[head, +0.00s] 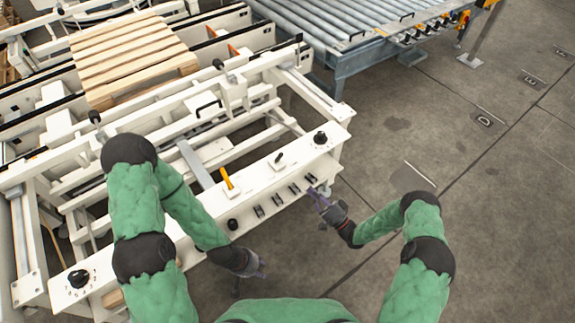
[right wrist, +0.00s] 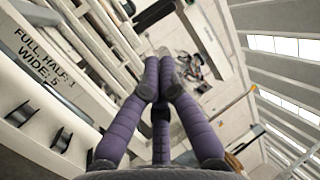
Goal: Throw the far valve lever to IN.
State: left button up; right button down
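A row of several small black valve levers (head: 276,200) sits on the front of the white control panel (head: 262,180). The far valve lever (head: 311,178) is at the right end of the row; its position and any IN mark are too small to read. My right gripper (head: 314,192) is just in front of this lever, and contact cannot be told. In the right wrist view its purple fingers (right wrist: 164,72) come together at the tips with nothing seen between them. Black fittings (right wrist: 60,139) show at that view's left. My left gripper (head: 252,268) hangs low in front of the panel, its fingers unclear.
The panel top carries a yellow-handled lever (head: 228,180), a black toggle (head: 279,157) and a black knob (head: 320,138). The floor (head: 470,170) to the right is open.

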aim_at(279, 158)
jog(key=shift+a, duration=0.1)
jog(key=b+x, duration=0.2)
jog(key=x, duration=1.2)
jog(key=shift+r, duration=0.1)
jog(key=shift+r+g+h+p, duration=0.15)
jog(key=shift+g+h+p, duration=0.15)
